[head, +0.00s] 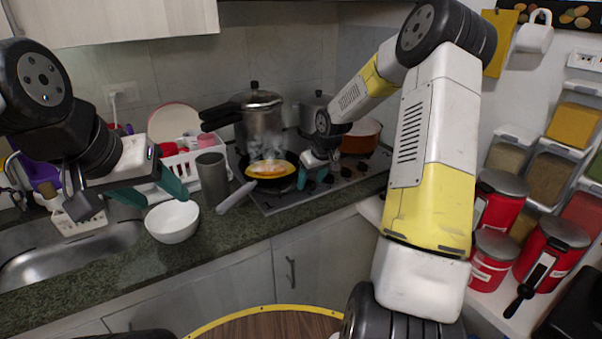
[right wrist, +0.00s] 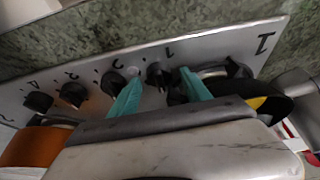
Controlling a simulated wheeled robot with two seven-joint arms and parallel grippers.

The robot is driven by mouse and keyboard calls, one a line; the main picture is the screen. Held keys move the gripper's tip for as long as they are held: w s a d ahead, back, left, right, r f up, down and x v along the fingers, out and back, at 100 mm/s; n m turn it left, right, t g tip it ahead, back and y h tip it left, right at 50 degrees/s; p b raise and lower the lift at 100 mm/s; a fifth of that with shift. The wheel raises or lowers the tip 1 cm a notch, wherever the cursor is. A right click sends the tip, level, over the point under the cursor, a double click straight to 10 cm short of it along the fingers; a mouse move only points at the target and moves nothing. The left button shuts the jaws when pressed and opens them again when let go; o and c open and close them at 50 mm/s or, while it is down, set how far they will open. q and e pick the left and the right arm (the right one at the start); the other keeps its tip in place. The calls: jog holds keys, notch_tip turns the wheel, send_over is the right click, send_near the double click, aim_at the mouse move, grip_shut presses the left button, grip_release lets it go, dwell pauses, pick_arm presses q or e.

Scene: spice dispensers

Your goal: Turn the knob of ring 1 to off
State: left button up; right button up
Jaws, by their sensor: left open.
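In the right wrist view, a row of dark knobs lines the stove's metal front strip (right wrist: 220,47), with numbers printed beside them. The knob by the mark 1 (right wrist: 157,74) shows between the two teal fingertips of my right gripper (right wrist: 159,76). The fingers stand apart, with a gap on each side of the knob; contact is not visible. In the head view my right gripper (head: 312,178) is low over the stove's front edge, and its arm hides part of the stove. My left gripper (head: 165,202) is open and empty above a white bowl (head: 172,224).
A frying pan (head: 270,185) with yellow food steams on the stove (head: 350,172), its handle pointing to the front left. A pressure cooker (head: 258,115) and an orange pot (head: 361,137) stand behind. A grey cup (head: 212,177), dish rack and sink (head: 60,262) are left.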

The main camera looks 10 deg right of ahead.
jog(key=v, duration=0.6)
jog(key=shift+s+d+r, duration=0.1)
jog(key=shift+r, duration=0.2)
jog(key=shift+s+r, duration=0.25)
jog(key=shift+r, duration=0.3)
jog(key=shift+s, duration=0.1)
jog(key=s+a+r+m, duration=0.1)
jog(key=s+r, duration=0.4)
jog(key=s, duration=0.5)
jog(key=s+a+r+m+t, duration=0.1)
jog(key=s+a+r, duration=0.2)
jog(key=s, duration=0.7)
jog(key=s+a+r+m+t, duration=0.1)
jog(key=s+r, duration=0.6)
jog(key=s, duration=0.3)
jog(key=shift+s+a+m+y, duration=0.2)
jog(key=shift+a+m+y, duration=0.1)
jog(key=shift+a, duration=0.1)
